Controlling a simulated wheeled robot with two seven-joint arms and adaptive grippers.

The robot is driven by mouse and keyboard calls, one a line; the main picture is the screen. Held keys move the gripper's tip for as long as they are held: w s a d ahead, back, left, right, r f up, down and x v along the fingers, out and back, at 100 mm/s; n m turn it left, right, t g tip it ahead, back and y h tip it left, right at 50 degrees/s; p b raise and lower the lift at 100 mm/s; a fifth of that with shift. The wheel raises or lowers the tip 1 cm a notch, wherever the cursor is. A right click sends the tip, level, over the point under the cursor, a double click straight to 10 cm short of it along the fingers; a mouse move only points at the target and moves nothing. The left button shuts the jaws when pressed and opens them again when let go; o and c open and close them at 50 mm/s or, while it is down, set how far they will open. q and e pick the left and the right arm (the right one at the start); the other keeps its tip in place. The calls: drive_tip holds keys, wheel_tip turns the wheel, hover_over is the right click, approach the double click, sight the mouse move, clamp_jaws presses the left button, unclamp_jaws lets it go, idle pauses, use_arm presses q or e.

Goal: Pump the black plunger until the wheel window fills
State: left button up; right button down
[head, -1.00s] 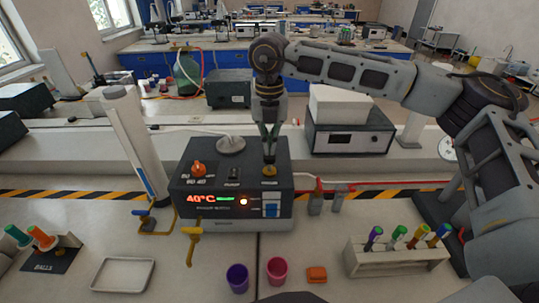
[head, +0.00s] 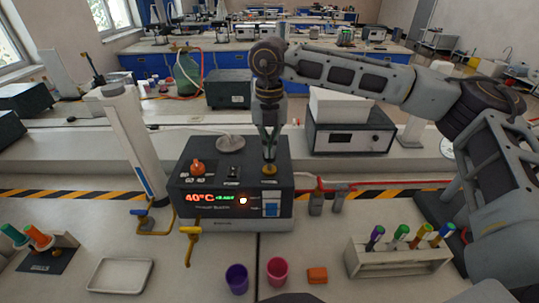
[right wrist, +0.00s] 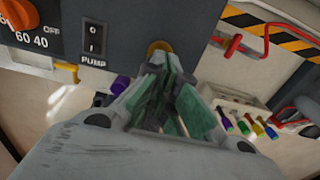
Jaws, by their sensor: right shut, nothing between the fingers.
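The dark pump unit (head: 188,218) stands on the bench, with a brass-coloured collar (head: 269,170) on its top right. My right gripper (head: 269,156) is shut and empty, pointing down just above the collar. The black plunger cannot be made out; the fingers may hide it. In the right wrist view the closed green-padded fingers (right wrist: 165,105) cover part of the brass collar (right wrist: 159,46). On the unit's front are a lit round opening (head: 243,201) and a blue-and-white panel (head: 271,210); I cannot tell which is the wheel window. My left gripper is not in view.
A grey post (head: 133,140) stands left of the unit. Yellow-handled valve (head: 190,232), tray (head: 121,276) and purple (head: 237,278) and pink (head: 277,270) cups lie in front. A tube rack (head: 398,262) stands right. An orange knob (head: 197,167) sits on the unit's top.

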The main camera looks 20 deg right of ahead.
drive_tip(key=shift+f+b, duration=1)
drive_tip(key=shift+f, duration=0.35)
drive_tip(key=shift+r, duration=0.15)
drive_tip(key=shift+r+p, duration=0.9)
drive_tip(key=shift+r, duration=1.1)
drive_tip(key=shift+f+b, duration=1)
drive_tip(key=shift+f, duration=0.25)
drive_tip(key=shift+d+f+b, duration=0.1)
drive_tip(key=shift+f+b, duration=0.6)
drive_tip(key=shift+f, duration=0.25)
drive_tip(key=shift+r, duration=0.1)
drive_tip(key=shift+r+p, duration=0.85)
drive_tip(key=shift+r, duration=1.25)
